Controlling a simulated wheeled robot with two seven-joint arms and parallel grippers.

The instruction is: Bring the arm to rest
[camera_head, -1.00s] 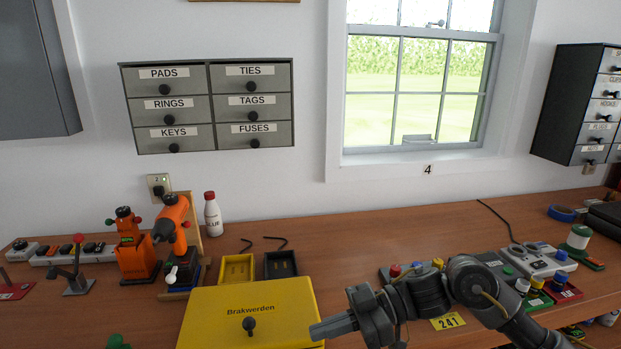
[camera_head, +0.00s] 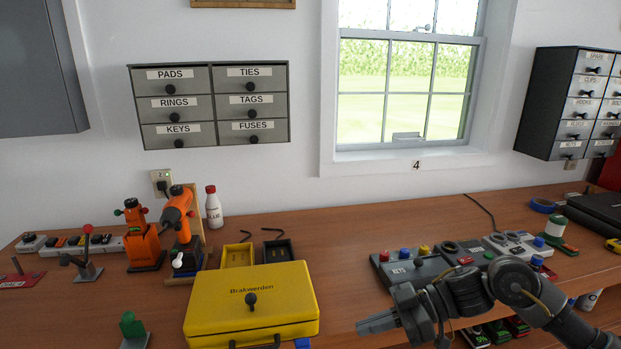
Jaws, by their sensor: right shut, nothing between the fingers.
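My right arm comes in from the lower right in the head view. Its gripper (camera_head: 376,324) points left, in front of the bench edge and to the right of the yellow case. The fingers are closed together with nothing between them. My left gripper is not in view.
A closed yellow case (camera_head: 215,309) labelled Brakwerden stands on the wooden bench (camera_head: 345,229). A grey button panel (camera_head: 402,268) lies just behind my right arm. Orange tools (camera_head: 142,240) and a glue bottle (camera_head: 213,208) stand at left. Bare bench lies between case and panel.

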